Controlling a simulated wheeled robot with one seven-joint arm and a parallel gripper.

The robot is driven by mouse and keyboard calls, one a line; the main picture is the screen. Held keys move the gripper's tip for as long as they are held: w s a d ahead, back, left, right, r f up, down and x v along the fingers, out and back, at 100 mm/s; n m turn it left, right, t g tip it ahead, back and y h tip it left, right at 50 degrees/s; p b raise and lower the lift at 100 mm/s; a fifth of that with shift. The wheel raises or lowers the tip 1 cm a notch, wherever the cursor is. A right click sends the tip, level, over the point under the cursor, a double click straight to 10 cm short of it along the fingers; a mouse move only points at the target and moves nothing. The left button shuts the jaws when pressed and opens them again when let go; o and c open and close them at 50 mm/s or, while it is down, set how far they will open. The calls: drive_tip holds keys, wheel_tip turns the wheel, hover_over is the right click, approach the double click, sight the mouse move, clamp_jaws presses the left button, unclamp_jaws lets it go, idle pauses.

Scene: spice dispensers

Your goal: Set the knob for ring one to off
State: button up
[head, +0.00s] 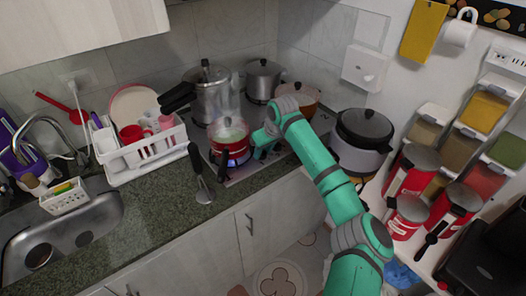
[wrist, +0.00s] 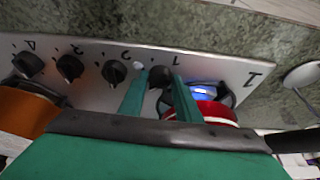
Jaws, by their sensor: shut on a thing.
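In the wrist view a row of dark knobs sits on the pale hob panel (wrist: 85,95), with numerals beside them. The knob beside the small "1" (wrist: 160,76) is between the green fingers of my gripper (wrist: 158,90), which is shut on it. The fingers partly hide this knob, and its pointer setting is unclear. A blue flame (wrist: 203,90) burns at the ring by the large "1", under a red pot (wrist: 214,112). In the head view my gripper (head: 262,147) is at the hob, right of the red pot (head: 229,137).
Other knobs (wrist: 114,72) stand to the left along the panel. An orange pot (wrist: 22,108) is at the wrist view's left.

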drive_tip(key=n, duration=0.2)
drive_tip(key=n+g+y, duration=0.1)
drive_tip(key=n, duration=0.1)
drive_tip(key=shift+w+n+y, duration=0.15)
drive_tip(key=shift+n+y, duration=0.15)
drive_tip(key=shift+n, duration=0.1)
drive_tip(key=shift+w+d+n+g, duration=0.1)
drive_tip(key=shift+n+g, duration=0.35)
drive_tip(key=shift+n, duration=0.65)
drive_tip(key=shift+w+d+n+g, duration=0.1)
drive_tip(key=shift+n+g, duration=0.35)
drive_tip(key=shift+n, duration=0.65)
drive_tip(key=shift+y, duration=0.3)
drive_tip(key=o, duration=1.1)
drive_tip(key=shift+c, duration=0.2)
drive_tip(key=shift+r, duration=0.15)
drive_tip(key=v, duration=1)
drive_tip(key=shift+r, duration=0.25)
drive_tip(key=shift+w, duration=0.1)
